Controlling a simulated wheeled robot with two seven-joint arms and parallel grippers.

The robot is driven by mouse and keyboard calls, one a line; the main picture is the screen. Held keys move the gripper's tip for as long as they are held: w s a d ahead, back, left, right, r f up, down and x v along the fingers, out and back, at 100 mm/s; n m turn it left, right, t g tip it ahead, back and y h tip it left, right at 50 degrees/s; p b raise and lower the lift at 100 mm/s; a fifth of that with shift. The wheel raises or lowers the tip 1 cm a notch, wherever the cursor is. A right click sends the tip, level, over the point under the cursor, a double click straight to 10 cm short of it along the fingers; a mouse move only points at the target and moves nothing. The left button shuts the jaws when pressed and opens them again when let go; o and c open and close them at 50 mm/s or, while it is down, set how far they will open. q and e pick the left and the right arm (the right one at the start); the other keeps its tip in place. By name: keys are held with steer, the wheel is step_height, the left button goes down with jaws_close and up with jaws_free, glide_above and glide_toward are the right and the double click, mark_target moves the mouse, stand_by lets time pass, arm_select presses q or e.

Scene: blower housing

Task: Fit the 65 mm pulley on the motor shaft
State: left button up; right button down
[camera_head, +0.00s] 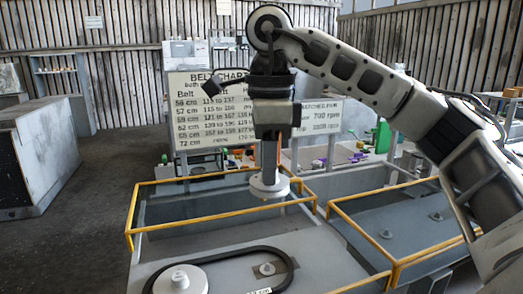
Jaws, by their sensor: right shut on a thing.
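My right gripper (269,172) comes in from the upper right, points down and is shut on a pale round pulley (262,188). The pulley hangs in the air, roughly level, above the back part of the near housing. Below and in front of it, a short shaft stub (266,268) stands on a dark plate in the housing deck; I take it for the motor shaft. The pulley is apart from this stub. The pulley's size marking cannot be read. My left gripper is not in view.
A black belt (239,249) lies in a loop around the stub and a larger pale pulley (180,280). Yellow rails (218,210) edge the housing. A second railed deck (420,222) with small stubs is at right. A belt chart (212,110) stands behind.

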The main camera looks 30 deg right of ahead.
steer(key=b, duration=0.9)
glide_above(266, 264)
step_height(266, 264, down, 14)
steer(key=shift+d+r, duration=0.1)
steer(key=shift+r, duration=0.15)
steer(key=shift+f, duration=0.7)
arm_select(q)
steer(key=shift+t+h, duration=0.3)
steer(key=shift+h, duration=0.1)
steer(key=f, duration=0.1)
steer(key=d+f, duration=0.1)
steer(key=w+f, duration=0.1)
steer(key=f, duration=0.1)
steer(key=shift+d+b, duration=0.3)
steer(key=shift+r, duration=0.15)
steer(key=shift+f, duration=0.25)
arm_select(e)
steer(key=shift+f, duration=0.15)
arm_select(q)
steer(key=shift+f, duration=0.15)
arm_select(e)
steer(key=shift+f, duration=0.2)
arm_select(q)
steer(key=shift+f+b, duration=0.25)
steer(key=shift+b, duration=0.25)
arm_select(e)
steer(key=shift+f, duration=0.35)
steer(key=shift+f, duration=0.1)
